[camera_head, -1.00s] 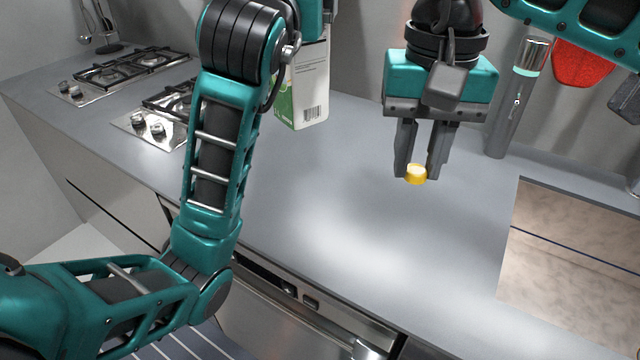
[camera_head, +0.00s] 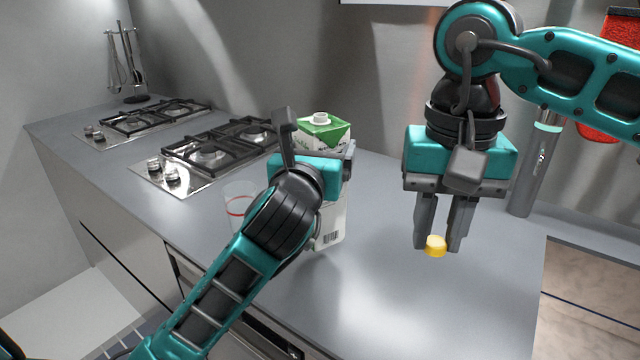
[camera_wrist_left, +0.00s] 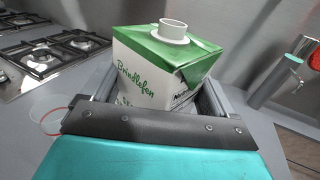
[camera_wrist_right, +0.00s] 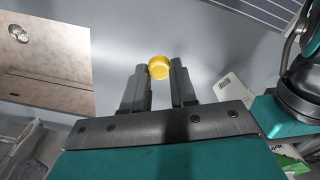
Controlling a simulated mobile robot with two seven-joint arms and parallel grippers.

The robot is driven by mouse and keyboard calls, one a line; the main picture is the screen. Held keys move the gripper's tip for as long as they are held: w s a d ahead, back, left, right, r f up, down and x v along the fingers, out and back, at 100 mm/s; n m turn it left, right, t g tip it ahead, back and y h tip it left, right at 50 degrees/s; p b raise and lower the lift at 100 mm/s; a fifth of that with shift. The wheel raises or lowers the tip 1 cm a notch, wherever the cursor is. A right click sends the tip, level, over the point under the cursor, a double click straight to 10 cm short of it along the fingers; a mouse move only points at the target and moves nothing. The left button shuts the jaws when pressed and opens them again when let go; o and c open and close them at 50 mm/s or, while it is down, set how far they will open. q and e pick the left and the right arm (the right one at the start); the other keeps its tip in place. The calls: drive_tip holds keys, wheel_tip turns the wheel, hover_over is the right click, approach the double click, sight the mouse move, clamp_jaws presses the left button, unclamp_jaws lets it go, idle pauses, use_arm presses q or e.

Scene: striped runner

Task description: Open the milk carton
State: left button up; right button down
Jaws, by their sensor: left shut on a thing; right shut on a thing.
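The milk carton (camera_head: 330,222) is white with a green top and a bare white spout (camera_wrist_left: 173,30) without a cap. It looks upright and stands at or just above the counter; I cannot tell which. My left gripper (camera_head: 338,160) is shut around the carton's upper body, and the left wrist view shows its fingers (camera_wrist_left: 150,95) on either side. The yellow cap (camera_head: 435,246) is between the fingertips of my right gripper (camera_head: 440,240), off the carton and above the counter to its right. The cap also shows in the right wrist view (camera_wrist_right: 159,68).
A clear glass with a red band (camera_head: 236,205) stands left of the carton, partly behind my left arm. Gas hobs (camera_head: 215,150) lie further left. The counter's middle (camera_head: 400,290) is clear.

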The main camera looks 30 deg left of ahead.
use_arm(q)
drive_tip(key=shift+f+b, duration=0.6)
drive_tip(key=shift+f, duration=1.8)
drive_tip(key=o, duration=1.8)
drive_tip(key=shift+f, duration=0.15)
drive_tip(key=shift+o, duration=0.2)
